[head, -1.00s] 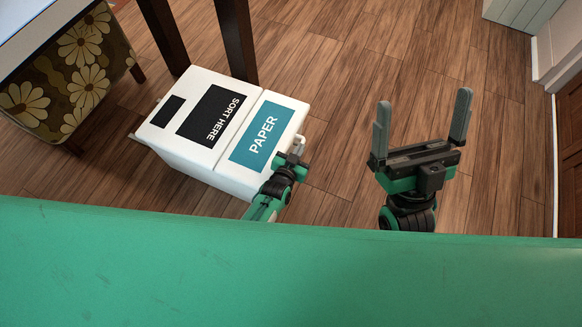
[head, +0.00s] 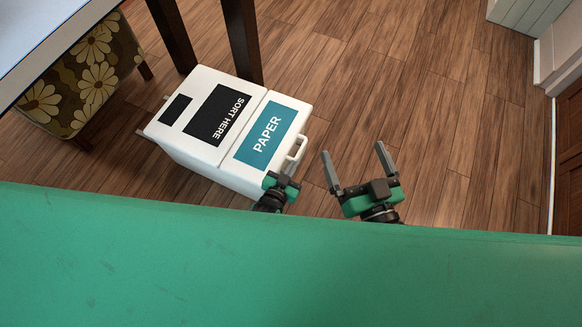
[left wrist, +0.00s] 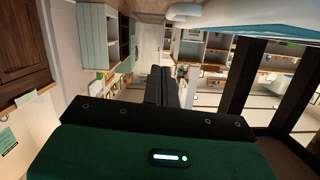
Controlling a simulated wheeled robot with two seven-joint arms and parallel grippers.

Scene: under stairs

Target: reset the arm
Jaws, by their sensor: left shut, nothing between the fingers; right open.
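My left gripper (head: 283,181) is at the near right corner of the white bin in the head view, just below its handle. I cannot tell there whether it touches the bin. In the left wrist view its fingers (left wrist: 161,86) are together with nothing between them. My right gripper (head: 355,160) is to the right of the bin in the head view. Its two fingers are spread apart and empty, pointing up the picture over the wood floor. Most of both arms is hidden behind the green surface at the bottom.
The white bin (head: 204,151), marked PAPER and SORT HERE, has a handle (head: 296,150) on its right side. Dark table legs (head: 241,40) and a flowered seat (head: 85,80) stand at the upper left. Open wood floor (head: 430,100) lies to the right.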

